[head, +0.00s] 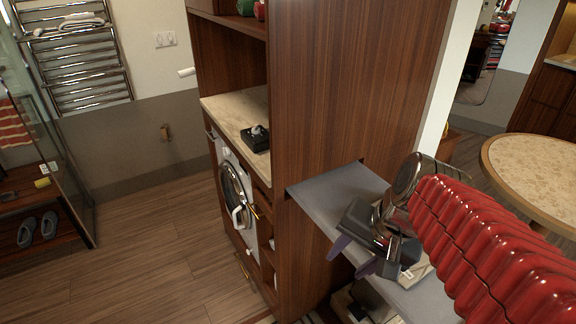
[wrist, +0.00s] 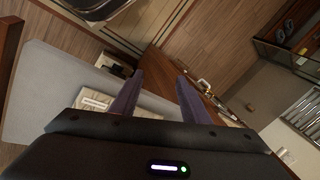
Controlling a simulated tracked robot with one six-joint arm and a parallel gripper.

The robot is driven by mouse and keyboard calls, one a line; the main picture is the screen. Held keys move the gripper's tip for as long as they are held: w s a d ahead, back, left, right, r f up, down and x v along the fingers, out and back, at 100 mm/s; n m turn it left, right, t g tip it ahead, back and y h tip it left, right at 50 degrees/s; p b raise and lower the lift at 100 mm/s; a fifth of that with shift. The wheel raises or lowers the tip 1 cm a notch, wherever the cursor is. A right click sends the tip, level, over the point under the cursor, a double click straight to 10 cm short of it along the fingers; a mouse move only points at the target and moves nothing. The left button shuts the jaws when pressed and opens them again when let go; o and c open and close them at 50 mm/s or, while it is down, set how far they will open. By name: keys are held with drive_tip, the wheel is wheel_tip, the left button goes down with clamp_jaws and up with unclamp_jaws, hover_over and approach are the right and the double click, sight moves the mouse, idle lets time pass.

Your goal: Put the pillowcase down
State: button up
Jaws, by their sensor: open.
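A flat cream item that looks like the folded pillowcase (head: 418,272) lies on the grey shelf (head: 325,192), partly hidden behind my gripper and arm. In the wrist view the same cream item (wrist: 97,99) shows a pale label, to the left of my fingers and partly covered by the gripper body. My gripper (head: 350,259) is over the shelf's front edge, with its two purple fingers apart. In the wrist view the gap between the fingers (wrist: 159,79) is empty, and I see no cloth held. Whether a finger touches the cream item cannot be told.
A tall wooden cabinet (head: 318,90) stands directly left of the shelf. Its counter (head: 232,107) holds a black device (head: 256,139) above a washing machine (head: 232,185). A round table (head: 540,165) stands at the right. The wooden floor (head: 160,245) at the left is clear.

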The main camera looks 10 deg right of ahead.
drive_tip(key=s+a+n, duration=0.1)
drive_tip(key=n, duration=0.1)
drive_tip(key=a+r+n+t+h, duration=0.1)
drive_tip(key=n, duration=0.2)
drive_tip(key=s+a+r+n+t+h, duration=0.1)
drive_tip(key=a+n, duration=0.1)
drive_tip(key=n, duration=0.1)
drive_tip(key=shift+s+r, duration=0.2)
drive_tip(key=shift+s, duration=0.15)
drive_tip(key=shift+c, duration=1.4)
drive_tip(key=shift+d, duration=0.15)
